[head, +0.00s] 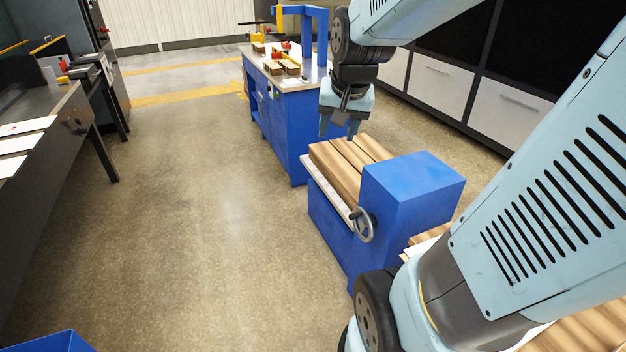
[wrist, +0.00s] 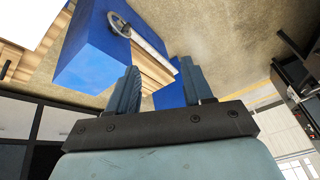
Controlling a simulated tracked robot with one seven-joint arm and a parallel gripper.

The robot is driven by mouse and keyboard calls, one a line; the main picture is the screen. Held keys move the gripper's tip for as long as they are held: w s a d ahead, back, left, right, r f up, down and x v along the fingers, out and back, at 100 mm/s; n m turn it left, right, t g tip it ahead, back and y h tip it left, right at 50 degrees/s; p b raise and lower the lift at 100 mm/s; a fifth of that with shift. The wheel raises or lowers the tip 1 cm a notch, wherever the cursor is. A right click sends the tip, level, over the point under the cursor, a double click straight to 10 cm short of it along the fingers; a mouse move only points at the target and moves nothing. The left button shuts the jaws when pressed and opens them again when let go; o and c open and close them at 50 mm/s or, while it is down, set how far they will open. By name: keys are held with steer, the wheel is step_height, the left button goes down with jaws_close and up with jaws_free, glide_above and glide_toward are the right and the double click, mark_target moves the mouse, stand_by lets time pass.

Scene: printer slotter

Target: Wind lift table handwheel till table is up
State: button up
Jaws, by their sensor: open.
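The handwheel (head: 364,225) is a small grey spoked wheel on the side of a blue machine, at the near end of its pale rail. It also shows in the wrist view (wrist: 119,24), at the upper left. The machine, which looks like the lift table (head: 328,217), has wooden boards (head: 347,163) on top and a blue block (head: 415,183) at its near end. My gripper (head: 338,130) is open and empty, pointing down above the far end of the boards. It is apart from the handwheel. In the wrist view its two fingers (wrist: 160,70) are spread.
A blue workbench (head: 284,125) with a blue frame and small parts stands behind the machine. White-drawer cabinets (head: 441,84) line the right. A dark table (head: 40,130) with papers is at left. The floor (head: 190,210) between is clear. A blue bin (head: 50,342) edges in at lower left.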

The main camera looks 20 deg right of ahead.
steer(key=w+d+f+m+g, duration=0.1)
steer(key=w+d+f+m, duration=0.55)
steer(key=w+f, duration=0.4)
steer(key=m+g, duration=0.1)
steer(key=m, duration=0.5)
glide_toward(354, 214)
steer(key=x, duration=0.9)
steer(key=shift+f, duration=0.1)
steer(key=shift+a, duration=0.1)
jaws_close()
steer(key=shift+a, duration=0.2)
steer(key=shift+d+g, duration=0.25)
steer(key=shift+g, duration=0.05)
